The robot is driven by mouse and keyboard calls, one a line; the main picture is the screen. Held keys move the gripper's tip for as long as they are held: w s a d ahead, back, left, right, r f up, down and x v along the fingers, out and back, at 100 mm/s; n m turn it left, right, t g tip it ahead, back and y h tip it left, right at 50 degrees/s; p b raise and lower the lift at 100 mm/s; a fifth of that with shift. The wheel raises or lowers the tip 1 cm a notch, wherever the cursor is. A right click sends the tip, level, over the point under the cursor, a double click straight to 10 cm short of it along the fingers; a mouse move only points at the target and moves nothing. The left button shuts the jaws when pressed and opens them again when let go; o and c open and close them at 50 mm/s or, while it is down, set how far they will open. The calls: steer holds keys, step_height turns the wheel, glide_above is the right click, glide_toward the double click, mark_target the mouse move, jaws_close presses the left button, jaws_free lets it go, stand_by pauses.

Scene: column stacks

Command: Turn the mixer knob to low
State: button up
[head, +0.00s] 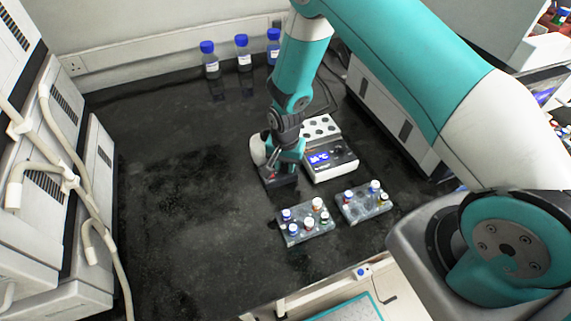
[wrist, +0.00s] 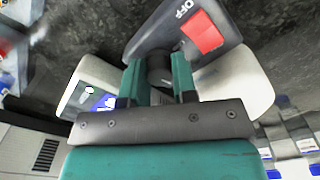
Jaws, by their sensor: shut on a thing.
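The mixer (head: 266,152) is a small white and dark grey device on the black bench, mostly hidden behind my gripper in the head view. In the wrist view its dark sloped front panel (wrist: 158,36) shows a red switch (wrist: 203,35) with the word OFF. The dark round knob (wrist: 159,68) sits between my teal fingers. My gripper (wrist: 160,82) is shut on the knob, with one finger on each side. It also shows in the head view (head: 287,160), above the mixer. The knob's pointer and its setting marks cannot be made out.
A white heating block (head: 338,163) with a lit blue display stands just right of the mixer. Two vial racks (head: 305,237) (head: 352,212) stand in front. Several blue-capped bottles (head: 242,58) line the back wall. The bench (head: 165,200) is clear to the left.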

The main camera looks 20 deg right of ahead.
mark_target(286, 165)
steer(key=n+b, duration=0.1)
steer(key=n, duration=0.3)
steer(key=shift+b, duration=0.35)
steer(key=n+b, duration=0.1)
steer(key=n, duration=0.3)
steer(key=n+b, duration=0.1)
steer(key=n, duration=0.3)
steer(key=shift+n+b, duration=0.4)
steer(key=shift+n, duration=1.7)
steer(key=shift+r, duration=0.1)
steer(key=o, duration=0.7)
steer(key=shift+c, duration=0.2)
step_height(286, 165, up, 17)
steer(key=b, duration=0.1)
steer(key=shift+r, duration=0.2)
